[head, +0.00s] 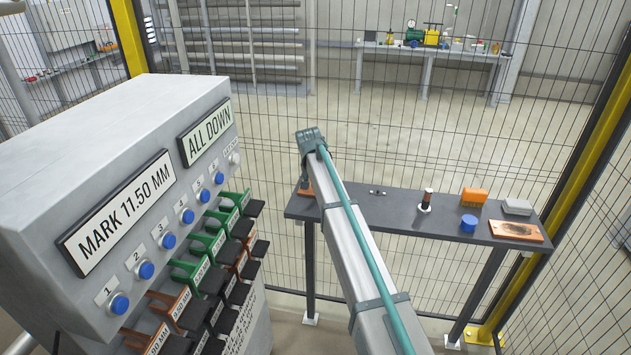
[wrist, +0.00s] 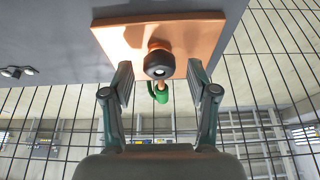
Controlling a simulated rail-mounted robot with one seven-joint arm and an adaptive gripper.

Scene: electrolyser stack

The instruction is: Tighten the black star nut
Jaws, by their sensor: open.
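In the wrist view, a round black part with a pale centre, apparently the black star nut (wrist: 159,65), sits on a short copper-coloured neck at an orange-brown plate (wrist: 115,38). Its lobes cannot be made out. My gripper (wrist: 159,74) is open, with one finger on each side of the black part. Gaps show between it and both fingers. A green part (wrist: 157,93) shows just below it in the picture. In the head view, a bit of orange-brown plate (head: 305,191) shows at the bench's left end. My arm hides the nut there.
The dark bench (head: 375,212) also holds a small dark-and-copper upright piece (head: 426,198), orange block (head: 473,197), blue cap (head: 468,224), grey block (head: 517,207) and copper plate (head: 516,231). A grey cabinet (head: 130,125) with blue buttons and levers stands left. Mesh fencing (head: 400,130) runs behind the bench.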

